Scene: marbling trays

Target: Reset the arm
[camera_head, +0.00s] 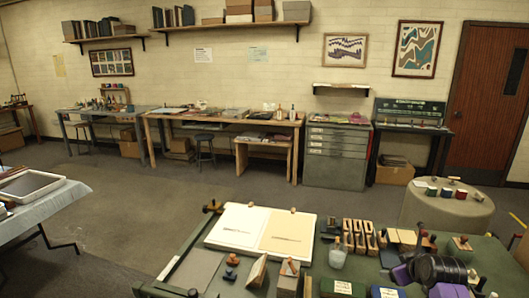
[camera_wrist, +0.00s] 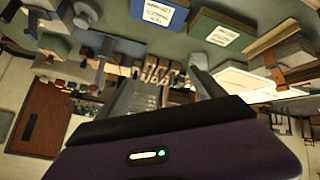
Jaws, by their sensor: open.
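My arm, with purple and black parts, shows at the lower right of the head view, over the green table (camera_head: 490,262). In the wrist view my gripper (camera_wrist: 168,80) has its two grey fingers apart, with a gap between them. Nothing is seen held between them. The wrist view is turned upside down, with the table's things along its top. The fingertips cannot be made out in the head view.
The green table holds a white tray with paper sheets (camera_head: 235,212), wooden stamps (camera_head: 358,235), a glass jar (camera_head: 337,258) and labelled boxes (camera_head: 335,289) close to my arm. Open floor (camera_head: 150,215) lies left of the table.

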